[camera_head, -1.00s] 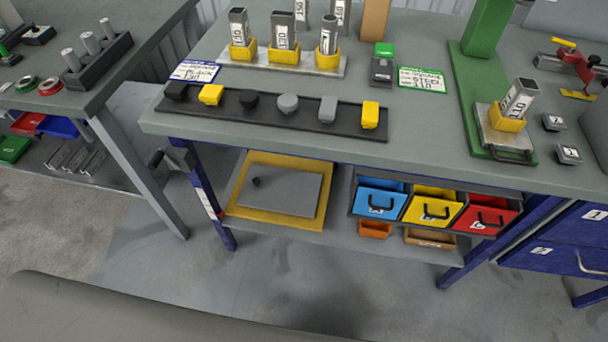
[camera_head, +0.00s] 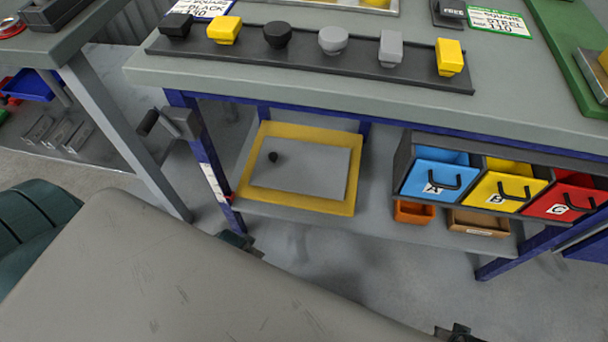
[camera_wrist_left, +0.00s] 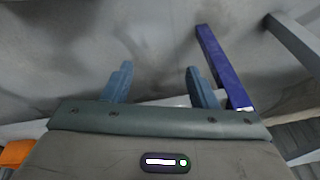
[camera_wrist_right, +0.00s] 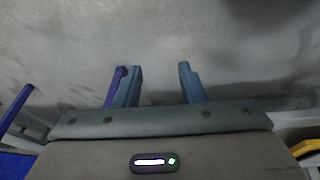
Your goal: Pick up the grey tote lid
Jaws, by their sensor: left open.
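The grey tote lid (camera_head: 305,172) is a flat grey panel with a small black knob (camera_head: 272,157) near its left end. It lies flat on a yellow-bordered mat (camera_head: 300,200) on the lower shelf under the table. My left gripper (camera_wrist_left: 160,82) is open and empty in the left wrist view, with floor and a blue table leg beyond it. In the head view only a dark bit of it seems to show, in front of the shelf and apart from the lid. My right gripper (camera_wrist_right: 158,82) is open and empty over floor in its wrist view. The lid shows in neither wrist view.
A blue table leg (camera_head: 212,180) stands left of the lid. Blue (camera_head: 432,180), yellow (camera_head: 497,190) and red (camera_head: 562,198) bins sit right of it, with an orange tray (camera_head: 413,212) below. The tabletop edge (camera_head: 300,88) overhangs the shelf.

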